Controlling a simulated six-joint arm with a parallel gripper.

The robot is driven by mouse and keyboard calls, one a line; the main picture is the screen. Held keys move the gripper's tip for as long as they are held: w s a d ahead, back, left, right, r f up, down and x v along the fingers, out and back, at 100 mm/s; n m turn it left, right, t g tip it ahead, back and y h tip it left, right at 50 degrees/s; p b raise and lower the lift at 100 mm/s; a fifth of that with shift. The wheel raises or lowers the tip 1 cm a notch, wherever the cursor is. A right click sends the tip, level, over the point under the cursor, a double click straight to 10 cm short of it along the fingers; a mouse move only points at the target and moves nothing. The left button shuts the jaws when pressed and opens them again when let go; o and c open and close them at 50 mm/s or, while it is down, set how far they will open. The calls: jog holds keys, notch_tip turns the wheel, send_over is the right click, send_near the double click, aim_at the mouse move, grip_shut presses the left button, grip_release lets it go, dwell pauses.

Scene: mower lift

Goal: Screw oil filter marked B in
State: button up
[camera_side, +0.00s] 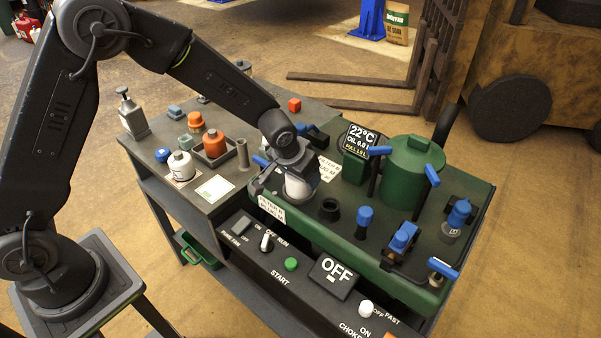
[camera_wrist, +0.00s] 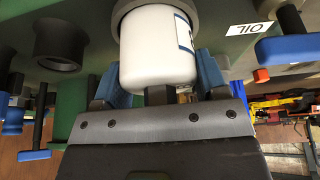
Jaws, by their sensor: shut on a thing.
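A white oil filter (camera_side: 298,188) stands upright at the left corner of the green engine block (camera_side: 335,222), at a dark round seat. In the wrist view the white filter (camera_wrist: 158,50) has its end against a grey ring (camera_wrist: 208,12); I cannot tell how far it is threaded. A dark blue label edge shows on its side, but no letter is readable. My gripper (camera_side: 297,176) comes down over the filter from above. In the wrist view its blue-padded fingers (camera_wrist: 160,85) are shut on the filter's sides.
Another white canister (camera_side: 181,166) stands on the cart's left top, near an orange canister in a tray (camera_side: 214,144) and a grey bottle (camera_side: 132,114). Blue-handled levers, a dark open port (camera_side: 329,209), a green tank (camera_side: 411,172) and a display (camera_side: 360,142) stand close by on the right.

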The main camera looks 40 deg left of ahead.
jog(key=shift+m+h, duration=0.3)
jog(key=shift+m, duration=0.6)
jog(key=shift+d+m+g+h, duration=0.15)
jog(key=shift+m+h, duration=0.4)
jog(key=shift+m, duration=0.8)
jog(key=shift+d+m+g+h, duration=0.15)
jog(key=shift+m+h, duration=0.4)
jog(key=shift+m, duration=0.8)
jog(key=shift+a+m, duration=0.1)
jog(key=shift+m, duration=0.4)
jog(key=m+g+h, duration=0.1)
jog(key=m, duration=0.2)
jog(key=shift+s, duration=0.1)
jog(key=m+g, duration=0.1)
jog(key=m, duration=0.2)
jog(key=shift+h, duration=0.3)
jog(key=shift+s, duration=0.1)
